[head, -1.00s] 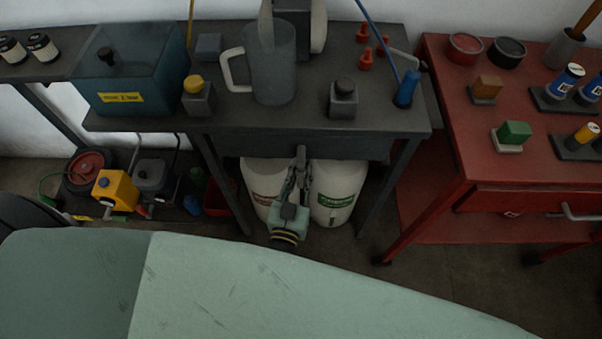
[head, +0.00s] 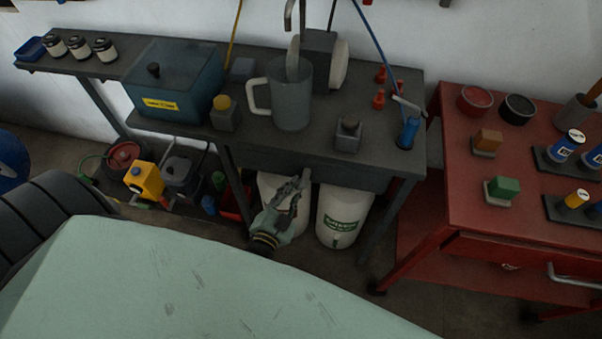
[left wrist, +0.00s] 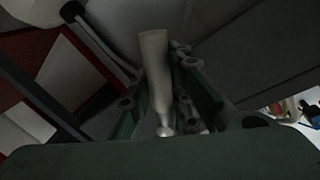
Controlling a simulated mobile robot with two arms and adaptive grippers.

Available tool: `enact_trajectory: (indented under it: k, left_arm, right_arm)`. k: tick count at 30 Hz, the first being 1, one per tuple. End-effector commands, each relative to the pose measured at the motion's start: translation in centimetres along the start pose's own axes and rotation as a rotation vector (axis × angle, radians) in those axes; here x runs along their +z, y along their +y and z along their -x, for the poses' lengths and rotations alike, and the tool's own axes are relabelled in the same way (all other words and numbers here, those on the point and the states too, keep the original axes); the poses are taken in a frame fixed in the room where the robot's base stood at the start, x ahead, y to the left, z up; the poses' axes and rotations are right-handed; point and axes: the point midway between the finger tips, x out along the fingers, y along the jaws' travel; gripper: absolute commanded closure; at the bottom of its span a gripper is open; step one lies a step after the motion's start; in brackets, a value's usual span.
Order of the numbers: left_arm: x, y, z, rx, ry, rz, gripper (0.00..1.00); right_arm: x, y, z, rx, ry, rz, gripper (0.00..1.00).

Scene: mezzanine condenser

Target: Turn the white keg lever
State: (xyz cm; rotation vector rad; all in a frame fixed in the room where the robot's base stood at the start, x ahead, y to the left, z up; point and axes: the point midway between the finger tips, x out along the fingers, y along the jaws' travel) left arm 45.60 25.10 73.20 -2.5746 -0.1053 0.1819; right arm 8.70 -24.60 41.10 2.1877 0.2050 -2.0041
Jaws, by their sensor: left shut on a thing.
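Two white kegs stand under the dark bench, a left keg (head: 269,188) with its label mostly hidden and a right keg (head: 345,213) with a green label. My left gripper (head: 297,187) is in front of the left keg, just below the bench's front edge, leaning up to the right. It is shut on the pale keg lever (head: 305,175), whose end shows above the fingers. In the left wrist view the lever (left wrist: 155,72) runs between the dark green fingers. Its base is hidden. My right gripper is not in view.
The bench (head: 285,155) overhangs the kegs, and a bench leg (head: 388,222) stands right of them. A red bin (head: 236,203) and a yellow can (head: 146,181) are at the left. A red cart (head: 462,150) stands at the right.

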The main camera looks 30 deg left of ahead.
Motion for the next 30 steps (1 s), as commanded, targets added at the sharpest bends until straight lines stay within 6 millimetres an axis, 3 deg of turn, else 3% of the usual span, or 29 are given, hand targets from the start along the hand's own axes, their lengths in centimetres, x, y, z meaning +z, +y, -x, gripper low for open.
enact_trajectory:
  k: [6, 15, 30]
  left_arm:
    - [-0.2, -1.1, 0.3, -0.001, -0.031, -0.149, 1.0]
    - [-0.2, -1.6, 0.4, 0.0, -0.054, -0.265, 1.0]
    - [-0.1, -1.7, 0.5, 0.001, -0.06, -0.292, 1.0]
  right_arm:
    - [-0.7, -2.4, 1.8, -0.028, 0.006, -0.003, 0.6]
    - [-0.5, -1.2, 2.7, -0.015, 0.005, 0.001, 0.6]
    - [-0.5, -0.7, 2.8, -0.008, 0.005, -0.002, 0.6]
